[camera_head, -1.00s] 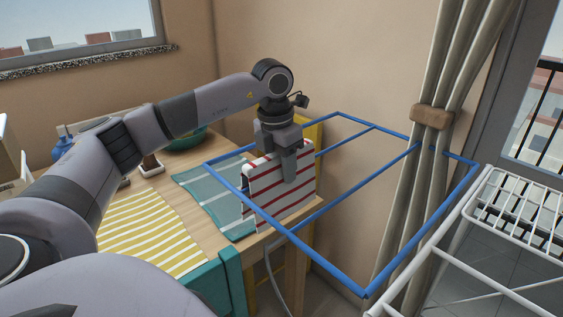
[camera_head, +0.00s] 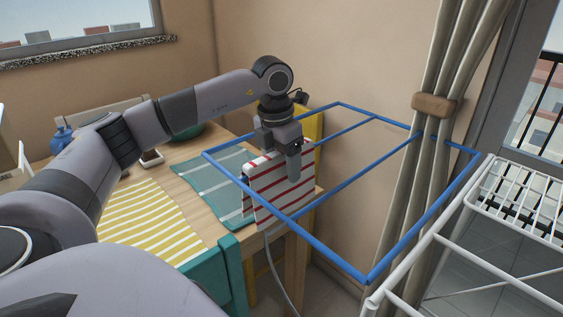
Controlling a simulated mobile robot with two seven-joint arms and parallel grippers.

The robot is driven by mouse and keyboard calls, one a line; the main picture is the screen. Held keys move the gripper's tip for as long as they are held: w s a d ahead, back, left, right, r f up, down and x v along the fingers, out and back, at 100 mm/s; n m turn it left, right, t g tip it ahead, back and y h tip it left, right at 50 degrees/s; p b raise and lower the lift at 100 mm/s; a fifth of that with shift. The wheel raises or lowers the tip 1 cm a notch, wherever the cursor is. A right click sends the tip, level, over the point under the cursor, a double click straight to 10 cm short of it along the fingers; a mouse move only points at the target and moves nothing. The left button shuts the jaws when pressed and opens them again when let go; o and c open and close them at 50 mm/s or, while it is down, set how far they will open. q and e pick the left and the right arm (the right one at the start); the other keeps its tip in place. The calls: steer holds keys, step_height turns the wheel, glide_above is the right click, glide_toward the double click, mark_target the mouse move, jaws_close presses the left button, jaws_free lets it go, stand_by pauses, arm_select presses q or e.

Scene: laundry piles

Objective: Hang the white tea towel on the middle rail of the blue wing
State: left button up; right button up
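The white tea towel with red stripes (camera_head: 268,186) hangs folded from my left gripper (camera_head: 293,172). The gripper's fingers point down and look closed on the towel's upper part; only part of them shows. The blue wing (camera_head: 330,258) is a flat blue frame with cross rails, reaching out from the white rack. The towel is at the wing's left part, and its lower end shows below the near side bar. One cross rail (camera_head: 348,133) runs behind the towel; I cannot tell whether the towel touches it. Another cross rail (camera_head: 350,182) is bare, right of the towel. My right gripper is not in view.
A wooden table (camera_head: 208,222) holds a yellow striped cloth (camera_head: 150,222) and a teal striped cloth (camera_head: 215,185). A teal chair (camera_head: 232,272) stands in front. The white rack (camera_head: 420,262) is at the right, with a curtain (camera_head: 400,205) close behind the wing.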

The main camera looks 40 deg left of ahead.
arm_select(q)
steer(key=shift+s+r, duration=0.2)
steer(key=shift+r, duration=1.6)
steer(key=shift+s+r, duration=0.2)
steer(key=shift+r, duration=1.55)
